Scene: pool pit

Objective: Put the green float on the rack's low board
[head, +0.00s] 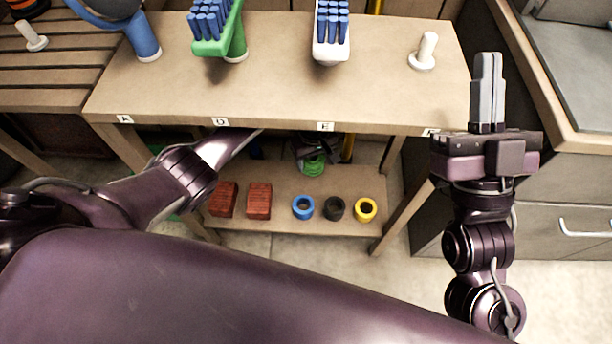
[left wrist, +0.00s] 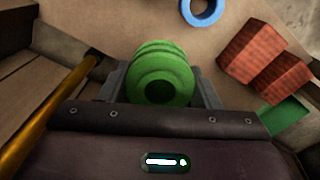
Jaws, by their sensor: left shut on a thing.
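The green float (head: 313,166) is low under the rack's top, over the back part of the low board (head: 335,183). My left gripper (head: 312,157) reaches in beneath the top and is mostly in shadow. In the left wrist view the ribbed green float (left wrist: 163,76) sits between the two grey fingers, and the gripper is shut on it. I cannot tell whether the float touches the board. My right gripper (head: 487,92) is raised at the right of the rack, its fingers together and empty.
On the low board stand two red blocks (head: 223,199) and blue (head: 303,207), black (head: 334,208) and yellow (head: 366,209) rings in front. The rack's top (head: 290,90) overhangs, holding brushes and a white peg (head: 424,50). A yellow pole (left wrist: 40,115) is close beside my left gripper.

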